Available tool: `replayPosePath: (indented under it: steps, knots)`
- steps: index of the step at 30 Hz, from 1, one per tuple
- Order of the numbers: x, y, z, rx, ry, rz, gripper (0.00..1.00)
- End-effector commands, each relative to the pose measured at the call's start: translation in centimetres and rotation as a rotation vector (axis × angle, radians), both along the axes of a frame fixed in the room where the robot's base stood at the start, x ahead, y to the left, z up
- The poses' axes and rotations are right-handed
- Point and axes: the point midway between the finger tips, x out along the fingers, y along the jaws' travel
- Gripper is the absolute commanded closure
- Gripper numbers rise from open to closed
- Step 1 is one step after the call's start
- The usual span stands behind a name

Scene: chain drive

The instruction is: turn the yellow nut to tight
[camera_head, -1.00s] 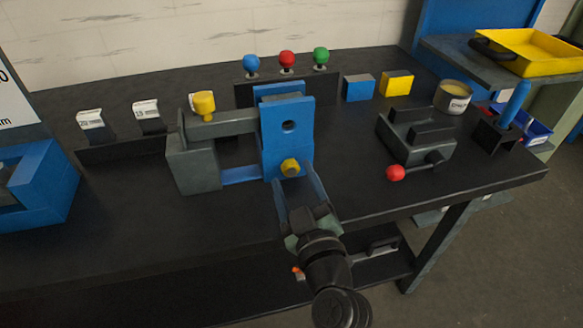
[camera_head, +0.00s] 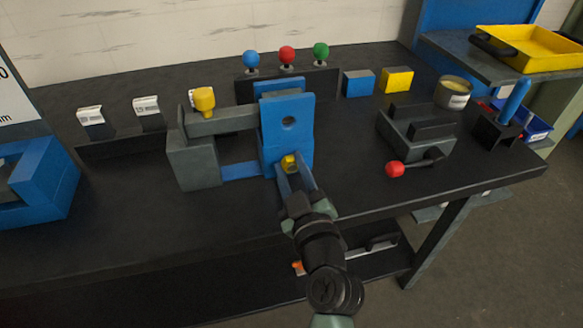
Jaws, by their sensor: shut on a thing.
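The yellow nut (camera_head: 289,162) sits low on the front face of the upright blue plate (camera_head: 288,128), below the plate's round hole. My gripper (camera_head: 291,171) reaches it from the front, with its fingers on either side of the nut, shut on it. The fingers hide part of the nut. I cannot tell from this view how tight the nut is.
A dark vise-like block with a red ball handle (camera_head: 394,169) stands to the right. Blue, red and green knobs (camera_head: 287,54) stand behind. A blue cube (camera_head: 358,86), a yellow cube (camera_head: 396,81) and a tin (camera_head: 453,93) are at the back right. The table front is clear.

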Motion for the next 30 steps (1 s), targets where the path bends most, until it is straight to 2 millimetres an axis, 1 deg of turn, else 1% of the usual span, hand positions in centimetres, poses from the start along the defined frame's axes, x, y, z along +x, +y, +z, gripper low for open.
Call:
replayPosePath:
  steps: [8,14,20,30]
  knots:
    - [-0.01,-0.02,-0.03,0.023,0.006,0.000,1.00]
    - [0.01,-0.10,-0.05,0.109,0.029,-0.001,1.00]
    - [0.04,-0.22,-0.04,0.262,0.070,-0.001,1.00]
    - [0.09,-0.47,0.02,0.573,0.155,-0.001,1.00]
